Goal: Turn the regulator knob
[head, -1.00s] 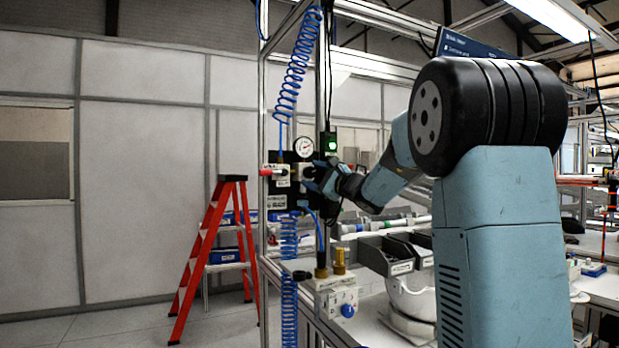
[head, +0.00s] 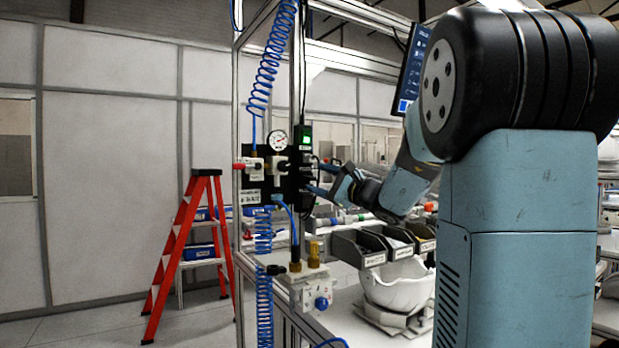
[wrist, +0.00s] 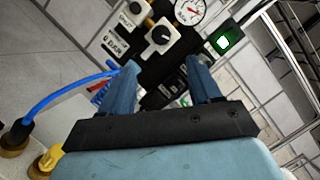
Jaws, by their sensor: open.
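The regulator knob (head: 279,166) is a dark round knob on a black panel, below a white pressure gauge (head: 277,140). In the wrist view the knob (wrist: 160,36) is black with a white pointer mark, and lies beyond my fingertips. My gripper (head: 322,180) is to the right of the knob in the head view, apart from it. In the wrist view my gripper (wrist: 163,66) has its two blue fingers spread, with nothing between them. The gauge (wrist: 190,10) also shows at the top of the wrist view.
A red-handled valve (head: 252,164) sits left of the knob. A green-lit box (head: 305,139) is right of the gauge. Blue coiled hoses (head: 272,62) hang by the metal frame. Bins (head: 362,248) and a white helmet shell (head: 395,287) stand below. A red ladder (head: 184,255) stands left.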

